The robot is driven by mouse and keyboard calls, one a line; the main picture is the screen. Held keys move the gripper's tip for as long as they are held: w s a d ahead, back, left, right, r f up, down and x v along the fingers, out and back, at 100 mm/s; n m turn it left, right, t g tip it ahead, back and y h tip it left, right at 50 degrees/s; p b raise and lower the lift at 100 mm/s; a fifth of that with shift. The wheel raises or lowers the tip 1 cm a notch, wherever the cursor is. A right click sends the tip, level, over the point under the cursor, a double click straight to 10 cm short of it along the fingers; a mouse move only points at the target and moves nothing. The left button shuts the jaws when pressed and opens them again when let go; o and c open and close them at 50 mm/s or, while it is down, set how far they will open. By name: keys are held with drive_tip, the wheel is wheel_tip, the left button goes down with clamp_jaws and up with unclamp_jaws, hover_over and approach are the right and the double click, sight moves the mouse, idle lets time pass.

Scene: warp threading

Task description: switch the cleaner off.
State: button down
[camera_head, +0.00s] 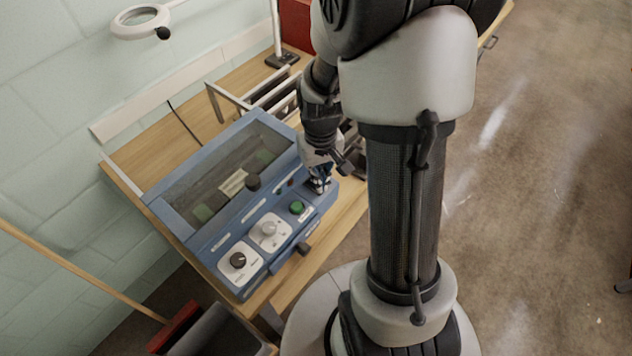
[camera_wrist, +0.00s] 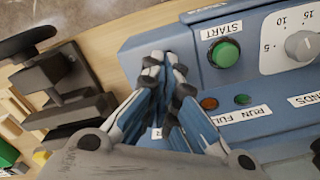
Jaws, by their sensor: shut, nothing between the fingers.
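The cleaner (camera_head: 190,235) is a blue box with a windowed lid on a wooden bench. Its sloped front panel also shows in the wrist view (camera_wrist: 262,60). A green START button (camera_wrist: 226,52) sits on the panel; it is also in the head view (camera_head: 297,207). My gripper (camera_head: 320,188) is shut and empty at the panel's right end. In the wrist view my gripper's fingertips (camera_wrist: 165,62) are over the blue panel beside the START button. The fingers hide the panel under them, with only a bit of a white label (camera_wrist: 157,133) showing. I cannot tell whether they touch it.
Two small indicators, reddish-brown (camera_wrist: 208,103) and green (camera_wrist: 242,99), are by the RUN and FULL labels. Two dials (camera_head: 238,260) (camera_head: 269,229) are on the panel. A black clamp-like fixture (camera_wrist: 62,85) stands beside the cleaner. A grey bin (camera_head: 220,335) is below the bench.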

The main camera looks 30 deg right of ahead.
drive_tip(key=shift+f+b, duration=0.35)
drive_tip(key=shift+f, duration=0.15)
drive_tip(key=shift+r, duration=0.1)
drive_tip(key=shift+r+p, duration=2.95)
drive_tip(key=shift+r, duration=0.55)
